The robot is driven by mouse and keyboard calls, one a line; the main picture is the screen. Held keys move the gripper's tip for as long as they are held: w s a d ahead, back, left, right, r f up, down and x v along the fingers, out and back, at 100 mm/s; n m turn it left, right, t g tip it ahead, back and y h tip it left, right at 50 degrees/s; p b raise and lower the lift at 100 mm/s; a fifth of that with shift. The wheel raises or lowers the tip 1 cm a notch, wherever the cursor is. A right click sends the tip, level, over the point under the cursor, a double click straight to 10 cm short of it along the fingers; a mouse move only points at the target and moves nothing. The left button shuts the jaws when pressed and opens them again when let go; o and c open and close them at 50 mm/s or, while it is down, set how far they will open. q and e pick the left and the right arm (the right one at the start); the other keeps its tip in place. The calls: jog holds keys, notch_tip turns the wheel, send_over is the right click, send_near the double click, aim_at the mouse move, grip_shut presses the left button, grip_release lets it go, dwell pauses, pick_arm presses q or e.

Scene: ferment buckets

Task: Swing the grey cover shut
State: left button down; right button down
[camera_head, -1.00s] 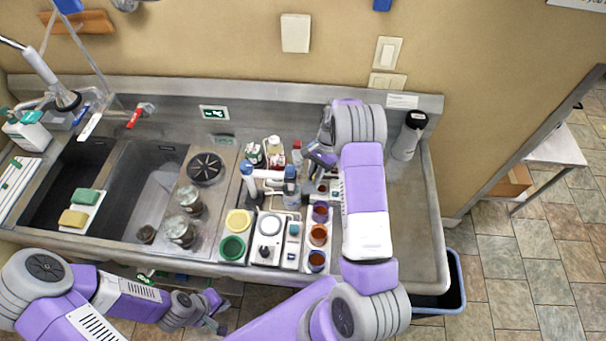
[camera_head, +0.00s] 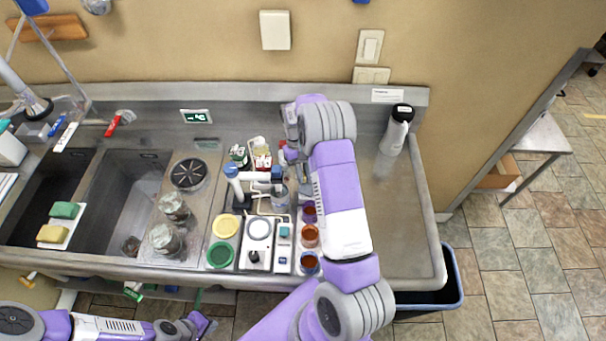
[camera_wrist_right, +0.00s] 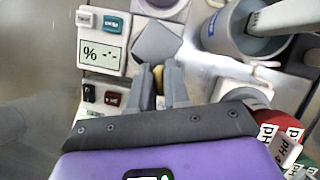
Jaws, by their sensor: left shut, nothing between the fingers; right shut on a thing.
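In the right wrist view a grey square cover (camera_wrist_right: 157,40) lies just ahead of my right gripper (camera_wrist_right: 160,82), beside a white meter (camera_wrist_right: 103,42) with a "% --.-" display. The right fingers are closed around a small yellowish piece at the cover's near edge; the cover's hinge and exact angle are unclear. In the head view my right gripper (camera_head: 291,158) is among the instruments, and my right arm hides the meter and cover. My left gripper (camera_head: 207,328) is shut and empty below the counter's front edge.
Coloured jars (camera_head: 309,235) stand in front. A white bottle (camera_head: 397,130) stands at the back right; the right counter (camera_head: 395,225) is mostly clear. The sink (camera_head: 115,195) lies left.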

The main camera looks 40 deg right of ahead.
jog(key=shift+n+h, duration=0.9)
jog(key=shift+n, duration=1.4)
jog(key=c, duration=1.2)
grip_release()
jog(key=shift+r, duration=0.1)
jog(key=v, duration=0.7)
jog(key=shift+w+r+b, duration=0.2)
jog(key=shift+b, duration=0.15)
